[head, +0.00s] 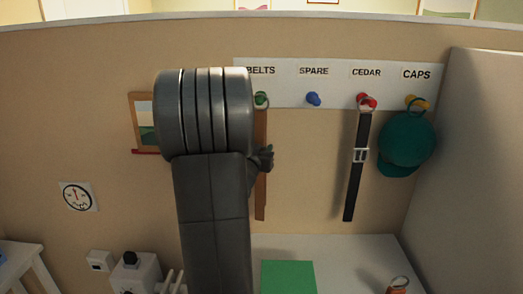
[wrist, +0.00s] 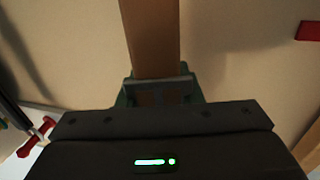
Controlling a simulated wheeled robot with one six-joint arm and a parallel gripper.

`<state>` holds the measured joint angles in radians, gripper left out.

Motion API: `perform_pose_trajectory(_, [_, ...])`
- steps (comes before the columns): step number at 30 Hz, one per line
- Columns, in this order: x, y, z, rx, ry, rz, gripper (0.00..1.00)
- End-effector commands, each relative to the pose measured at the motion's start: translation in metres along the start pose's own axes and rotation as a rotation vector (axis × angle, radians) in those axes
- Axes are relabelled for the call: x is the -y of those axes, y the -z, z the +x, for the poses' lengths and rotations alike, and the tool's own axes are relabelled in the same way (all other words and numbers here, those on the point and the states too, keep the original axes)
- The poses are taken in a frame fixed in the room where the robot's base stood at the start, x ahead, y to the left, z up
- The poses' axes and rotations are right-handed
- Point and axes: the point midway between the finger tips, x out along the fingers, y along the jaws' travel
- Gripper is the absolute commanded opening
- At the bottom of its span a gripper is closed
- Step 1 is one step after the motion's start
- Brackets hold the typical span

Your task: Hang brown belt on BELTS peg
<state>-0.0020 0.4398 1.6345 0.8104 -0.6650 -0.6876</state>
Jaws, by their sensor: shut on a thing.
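The brown belt (head: 261,190) hangs straight down along the wall below the BELTS label (head: 261,71). Its top ring shows at the green peg (head: 261,98) under that label; I cannot tell whether the ring is fully around the peg. My gripper is mostly hidden behind my arm in the head view. In the wrist view my gripper (wrist: 160,90) is shut on the brown belt (wrist: 152,40), whose strap runs away from the jaws to the top edge.
A blue peg (head: 313,99) under SPARE is bare. A black belt (head: 355,175) hangs from the red CEDAR peg (head: 367,102), and a teal cap (head: 406,145) hangs under CAPS. A green box (head: 288,277) sits below. A framed picture (head: 143,108) is left of my arm.

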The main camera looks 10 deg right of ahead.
Motion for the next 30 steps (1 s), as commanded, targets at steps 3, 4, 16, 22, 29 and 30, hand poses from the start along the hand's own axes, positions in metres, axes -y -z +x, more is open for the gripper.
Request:
perform_pose_trajectory(3, [0.0, 0.0006, 0.0001, -0.001, 0.0, 0.0, 0.0])
perform_pose_trajectory(4, [0.0, 0.0006, 0.0001, -0.001, 0.0, 0.0, 0.0])
perform_pose_trajectory(16, [0.0001, 0.0007, -0.0001, -0.001, 0.0, 0.0, 0.4])
perform_pose_trajectory(22, [0.0001, 0.0005, -0.0001, -0.001, 0.0, 0.0, 0.58])
perform_pose_trajectory(29, [0.0003, -0.0001, -0.0024, 0.0, 0.001, 0.0, 0.58])
perform_pose_trajectory(30, [0.0004, 0.0001, -0.0048, 0.0, 0.001, 0.0, 0.58])
